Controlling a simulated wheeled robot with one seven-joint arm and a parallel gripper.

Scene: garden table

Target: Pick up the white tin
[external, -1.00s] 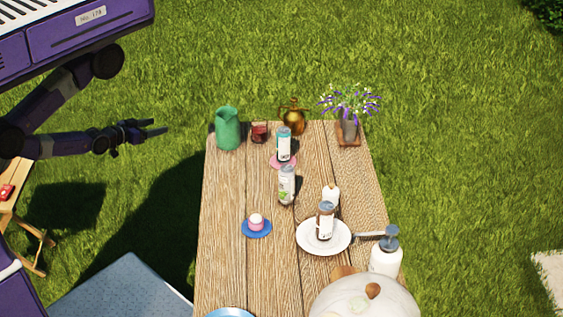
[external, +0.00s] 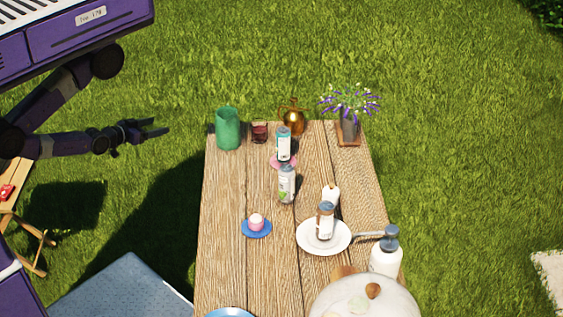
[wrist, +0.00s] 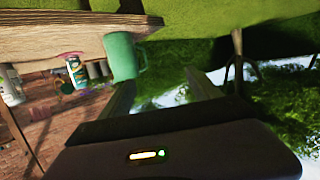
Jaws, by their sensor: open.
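Several whitish cylindrical containers stand on the wooden table, and I cannot tell for sure which is the white tin. A white container with a teal band (external: 284,143) stands on a pink saucer; a similar one shows in the wrist view (wrist: 76,71). A white and green container (external: 287,184) stands just in front of it. A white and brown container with a grey-blue top (external: 325,220) stands on a white plate (external: 308,248). My gripper (external: 160,127) is open and empty, left of the table's far end and apart from everything.
A green jug (external: 228,130) stands at the table's far left corner, nearest my gripper. Beside it are a dark red glass (external: 259,132), a brass pot (external: 294,121) and a flower vase (external: 349,127). A pump bottle (external: 386,258) stands right. Bare wood (external: 222,195) lies at left.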

